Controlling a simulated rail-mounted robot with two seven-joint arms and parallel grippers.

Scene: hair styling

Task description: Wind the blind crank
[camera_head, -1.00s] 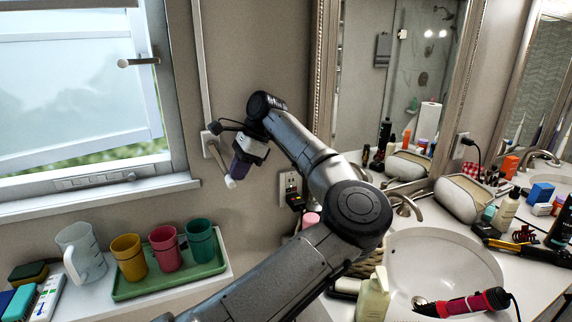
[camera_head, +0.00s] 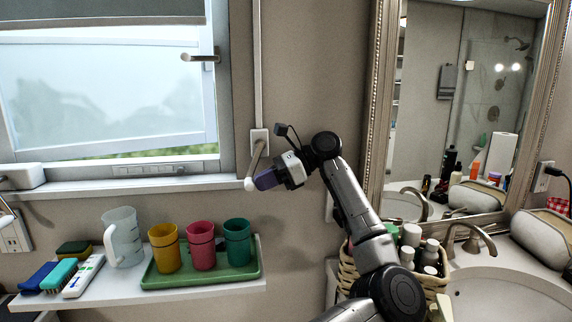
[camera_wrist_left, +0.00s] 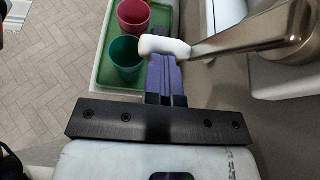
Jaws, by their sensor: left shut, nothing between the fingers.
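The blind crank has a wall mount (camera_head: 260,138) right of the window. Its metal arm (camera_head: 256,160) hangs down and slightly left to a white knob (camera_head: 250,184). My left gripper (camera_head: 262,181) has purple fingers pointing left, just right of the knob. The fingers are shut with nothing between them. In the left wrist view, the white knob (camera_wrist_left: 163,46) lies across the purple fingertips (camera_wrist_left: 165,66), and the crank arm (camera_wrist_left: 240,35) runs right. I cannot tell whether they touch. A grey blind (camera_head: 100,12) covers the window's top. My right gripper is out of view.
Below the window, a shelf (camera_head: 110,290) holds a green tray (camera_head: 200,277) with yellow, red and green cups. A basket (camera_head: 348,268) of bottles and a sink (camera_head: 510,300) are at right.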

